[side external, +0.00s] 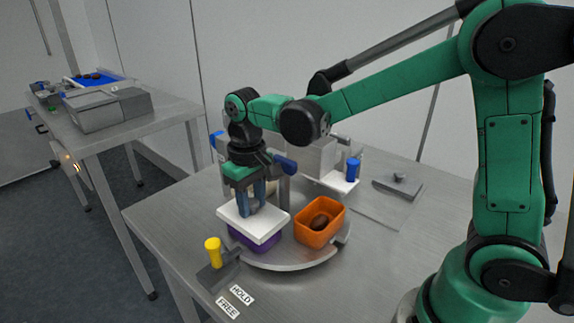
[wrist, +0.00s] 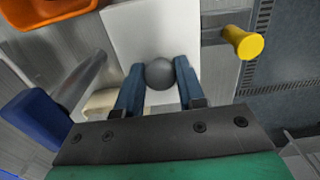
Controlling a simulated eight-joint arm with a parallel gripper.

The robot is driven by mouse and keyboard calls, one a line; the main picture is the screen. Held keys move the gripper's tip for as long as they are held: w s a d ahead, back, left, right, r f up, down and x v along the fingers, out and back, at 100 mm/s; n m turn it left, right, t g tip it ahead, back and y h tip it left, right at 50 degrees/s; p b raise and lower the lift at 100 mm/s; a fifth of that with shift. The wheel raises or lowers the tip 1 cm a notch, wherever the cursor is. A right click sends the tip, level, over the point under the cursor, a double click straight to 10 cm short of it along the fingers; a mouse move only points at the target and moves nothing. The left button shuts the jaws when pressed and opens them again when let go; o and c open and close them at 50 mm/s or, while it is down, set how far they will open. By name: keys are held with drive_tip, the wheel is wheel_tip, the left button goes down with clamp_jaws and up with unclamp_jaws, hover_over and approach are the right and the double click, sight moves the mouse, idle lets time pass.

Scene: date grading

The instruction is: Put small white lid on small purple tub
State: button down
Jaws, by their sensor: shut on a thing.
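The small white lid (side external: 254,221) is over the small purple tub (side external: 255,241) in the side external view, covering its top. I cannot tell whether it is fully seated. My gripper (side external: 250,205) is shut on the lid's round grey knob, which shows between the blue fingers in the wrist view (wrist: 159,74). The white lid (wrist: 150,28) fills the area beyond the fingers there. The inside of the tub is hidden by the lid, and the tub does not clearly show in the wrist view.
An orange tub (side external: 321,224) holding a dark date stands to the right on the round metal turntable (side external: 290,262). A yellow-knobbed lever (side external: 213,251) stands at the front left, by HOLD and FREE labels (side external: 236,301). A blue-topped post (side external: 352,169) stands behind. The right tabletop is mostly clear.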

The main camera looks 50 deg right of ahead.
drive_tip(key=shift+f, duration=0.25)
idle(0.5)
unclamp_jaws()
idle(0.5)
drive_tip(key=shift+r, duration=3.5)
drive_tip(key=shift+s, duration=0.1)
